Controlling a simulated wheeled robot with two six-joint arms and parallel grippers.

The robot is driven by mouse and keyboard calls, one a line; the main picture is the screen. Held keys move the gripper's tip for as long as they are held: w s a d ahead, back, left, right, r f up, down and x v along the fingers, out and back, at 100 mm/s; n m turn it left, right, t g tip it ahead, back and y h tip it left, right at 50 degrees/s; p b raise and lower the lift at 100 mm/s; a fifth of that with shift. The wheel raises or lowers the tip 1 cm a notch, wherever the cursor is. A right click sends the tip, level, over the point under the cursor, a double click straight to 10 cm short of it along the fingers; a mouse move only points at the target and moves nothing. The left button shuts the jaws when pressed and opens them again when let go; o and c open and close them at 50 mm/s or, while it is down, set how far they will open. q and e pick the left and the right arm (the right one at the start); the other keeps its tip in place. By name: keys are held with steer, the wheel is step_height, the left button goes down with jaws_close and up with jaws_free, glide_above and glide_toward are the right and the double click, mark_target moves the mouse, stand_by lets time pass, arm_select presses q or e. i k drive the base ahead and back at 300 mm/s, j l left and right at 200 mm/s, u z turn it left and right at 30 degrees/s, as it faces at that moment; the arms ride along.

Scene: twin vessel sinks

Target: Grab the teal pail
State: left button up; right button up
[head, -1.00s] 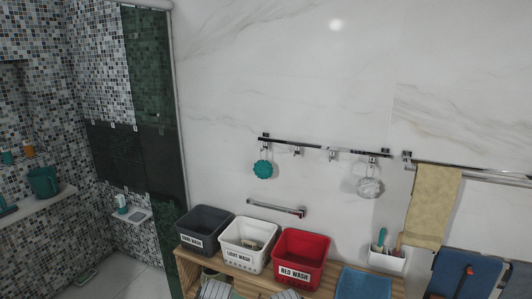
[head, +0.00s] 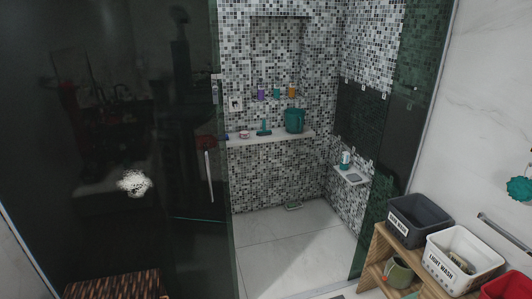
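The teal pail (head: 294,120) stands upright on the white ledge (head: 268,138) at the back of the tiled shower, near the ledge's right end. It is seen through the opening to the right of the dark glass panel. A small teal item (head: 264,128) stands on the ledge to its left. Neither of my grippers is in the head view, and the pail is untouched.
A dark glass panel (head: 120,110) with a vertical handle (head: 209,178) fills the left. The shower floor (head: 290,230) looks mostly clear. A wooden shelf (head: 375,250) with a dark bin (head: 418,222) and a white bin (head: 462,260) stands at the right.

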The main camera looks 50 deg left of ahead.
mark_target(294, 117)
steer(key=i+j+u, duration=0.1)
steer(key=j+u, duration=0.2)
steer(key=i+j+u, duration=0.15)
steer(key=u, duration=0.15)
steer(key=i+j+u, duration=0.15)
steer(key=u, duration=0.65)
steer(key=k+u, duration=0.2)
steer(key=u, duration=0.25)
steer(key=k+u, duration=0.2)
steer(key=u, duration=0.3)
steer(key=k+u, duration=0.2)
steer(key=u, duration=0.25)
steer(key=z, duration=1.3)
steer(key=i, duration=0.95)
steer(key=i+l+u, duration=0.1)
steer(key=i, duration=0.85)
